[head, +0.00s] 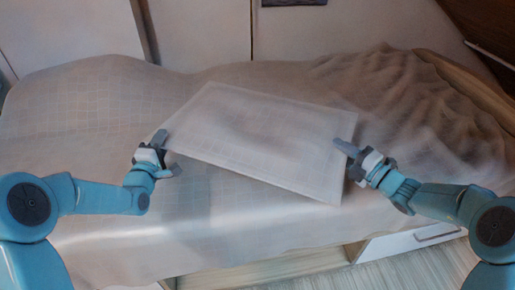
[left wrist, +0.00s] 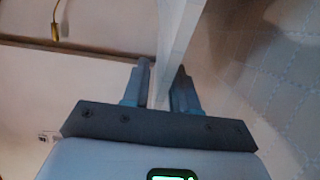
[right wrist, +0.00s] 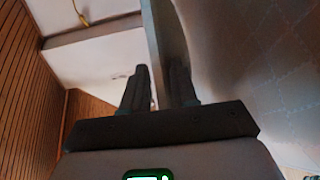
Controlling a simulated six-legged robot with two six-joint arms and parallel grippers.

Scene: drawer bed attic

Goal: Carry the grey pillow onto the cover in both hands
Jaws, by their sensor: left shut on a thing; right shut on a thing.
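The grey pillow (head: 262,137) is a flat, pale rectangular slab over the bed, its edges tilted in the head view. My left gripper (head: 164,147) is shut on its left edge, and my right gripper (head: 347,152) is shut on its right edge. In the left wrist view the pillow's edge (left wrist: 180,40) stands between the two fingers (left wrist: 160,85). In the right wrist view its edge (right wrist: 165,50) also runs between the fingers (right wrist: 157,85). The light grey-beige cover (head: 80,115) spreads over the bed below. I cannot tell whether the pillow touches the cover.
The cover is rumpled at the right (head: 420,110) and smoother at the left. A drawer front with a handle (head: 410,241) shows under the bed at the lower right. Pale wall panels (head: 200,35) stand behind the bed, and a sloping wooden wall (head: 485,30) is at the upper right.

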